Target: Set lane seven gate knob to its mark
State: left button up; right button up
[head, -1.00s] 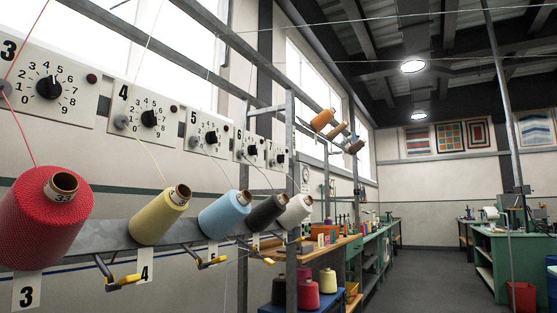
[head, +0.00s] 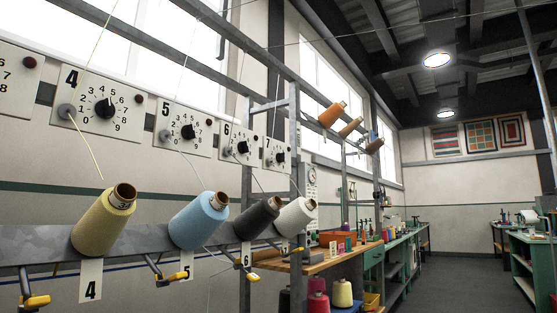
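Neither of my grippers is in view.
Panels marked 4 (head: 97,103) and 5 (head: 187,130) have similar black knobs. Yellow (head: 101,223), blue (head: 198,220) and dark grey (head: 256,219) cones line the metal rail (head: 40,245). Yellow-tipped levers (head: 37,301) stick out below. A grey post (head: 295,150) stands near the fourth panel. The floor at right is open.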

aim_at(280, 158)
jog(key=i+l+u, duration=0.25)
jog(key=l, duration=0.4)
jog(key=i+l+u, duration=0.3)
jog(key=l, duration=0.45)
